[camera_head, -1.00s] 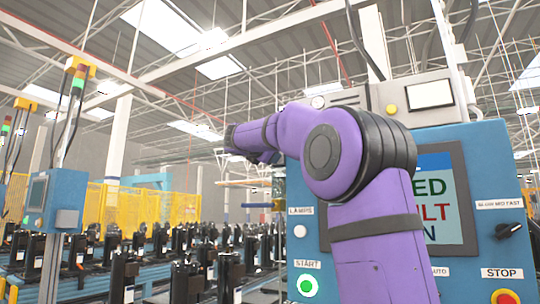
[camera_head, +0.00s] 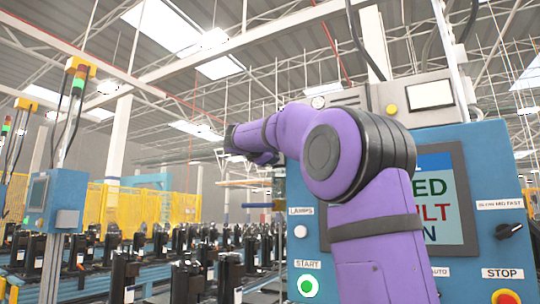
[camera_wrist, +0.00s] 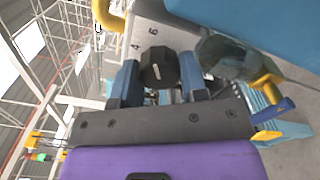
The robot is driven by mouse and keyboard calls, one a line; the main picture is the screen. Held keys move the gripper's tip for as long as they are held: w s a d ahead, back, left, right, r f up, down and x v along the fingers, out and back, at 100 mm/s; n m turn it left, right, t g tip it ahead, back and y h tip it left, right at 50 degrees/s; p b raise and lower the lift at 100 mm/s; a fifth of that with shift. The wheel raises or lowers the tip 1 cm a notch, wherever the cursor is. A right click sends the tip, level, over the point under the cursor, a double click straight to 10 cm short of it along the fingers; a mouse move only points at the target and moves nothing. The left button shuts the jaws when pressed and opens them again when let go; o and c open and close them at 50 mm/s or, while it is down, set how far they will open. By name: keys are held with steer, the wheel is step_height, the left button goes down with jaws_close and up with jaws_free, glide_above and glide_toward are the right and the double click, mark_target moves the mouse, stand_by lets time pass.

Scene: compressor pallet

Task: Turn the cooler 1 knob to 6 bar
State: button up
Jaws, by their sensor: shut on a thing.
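In the wrist view a dark, faceted knob (camera_wrist: 159,67) sits on a grey panel (camera_wrist: 160,32). The numbers 4 and 6 are printed on the panel above the knob, 4 to the left and 6 nearer the middle. My gripper (camera_wrist: 160,76) has one blue finger on each side of the knob and is shut on it. I cannot make out a pointer mark on the knob or a cooler label. In the head view my purple arm reaches left past the blue control panel (camera_head: 471,150), and the knob cannot be made out there.
In the wrist view a yellow pipe (camera_wrist: 108,16) runs close at upper left, and a dark greenish fitting (camera_wrist: 226,57) stands just right of the fingers. The head view shows a START button (camera_head: 307,286), a black selector (camera_head: 508,231) and rows of compressors (camera_head: 122,268).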

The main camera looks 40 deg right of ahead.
steer(key=o, duration=0.9)
steer(key=v, duration=1.1)
steer(key=shift+d, duration=0.1)
